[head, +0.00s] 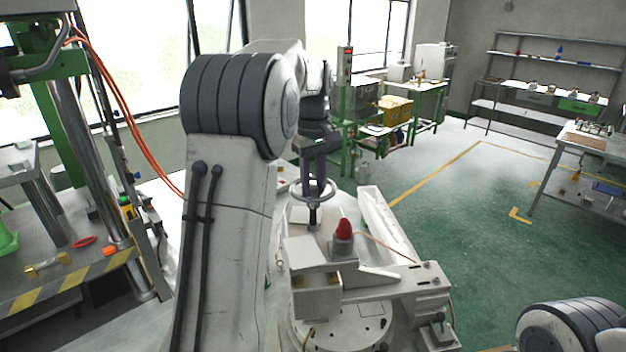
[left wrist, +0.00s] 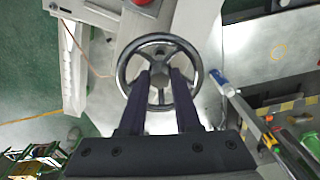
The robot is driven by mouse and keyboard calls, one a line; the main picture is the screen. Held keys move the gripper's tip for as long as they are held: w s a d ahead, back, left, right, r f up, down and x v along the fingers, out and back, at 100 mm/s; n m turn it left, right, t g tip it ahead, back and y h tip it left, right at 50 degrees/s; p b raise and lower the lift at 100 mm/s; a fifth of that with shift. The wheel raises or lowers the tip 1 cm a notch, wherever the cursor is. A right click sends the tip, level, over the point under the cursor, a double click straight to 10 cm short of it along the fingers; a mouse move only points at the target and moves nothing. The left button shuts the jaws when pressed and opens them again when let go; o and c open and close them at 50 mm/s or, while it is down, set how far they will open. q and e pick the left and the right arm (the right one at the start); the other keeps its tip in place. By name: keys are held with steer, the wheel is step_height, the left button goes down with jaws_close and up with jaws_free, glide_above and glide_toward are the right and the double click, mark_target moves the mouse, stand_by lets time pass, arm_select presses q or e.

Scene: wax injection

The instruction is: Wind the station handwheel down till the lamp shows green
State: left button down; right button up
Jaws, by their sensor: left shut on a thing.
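The station handwheel (head: 331,193) is a grey ring on an upright dark shaft in the middle of the head view. It also shows from above in the left wrist view (left wrist: 122,75), with its spokes and hub partly behind my fingers. My left gripper (head: 313,182) points down at the wheel from above. In the left wrist view my left gripper (left wrist: 159,72) has its two fingers reaching across the near rim to the hub area, shut on the wheel. The lamp (head: 344,229) is a red dome beside the wheel; its red edge shows at the top of the left wrist view (left wrist: 143,2). My right gripper is out of view.
A press bench (head: 70,283) with a striped edge stands at the left. A pale machine body (head: 340,315) lies below the lamp. Green-framed benches (head: 428,91) and shelves (head: 540,60) stand at the back. The green floor (head: 450,215) at right is clear.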

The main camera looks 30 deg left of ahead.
arm_select(q)
steer(key=m+p, duration=0.1)
steer(key=m, duration=0.2)
steer(key=shift+m, duration=0.4)
steer(key=m, duration=0.3)
steer(key=shift+m+p, duration=0.3)
steer(key=m, duration=0.3)
steer(key=shift+m+p, duration=0.3)
steer(key=shift+m, duration=0.1)
steer(key=m, duration=0.3)
steer(key=shift+m, duration=0.3)
steer(key=m, duration=1.2)
steer(key=shift+m, duration=1.9)
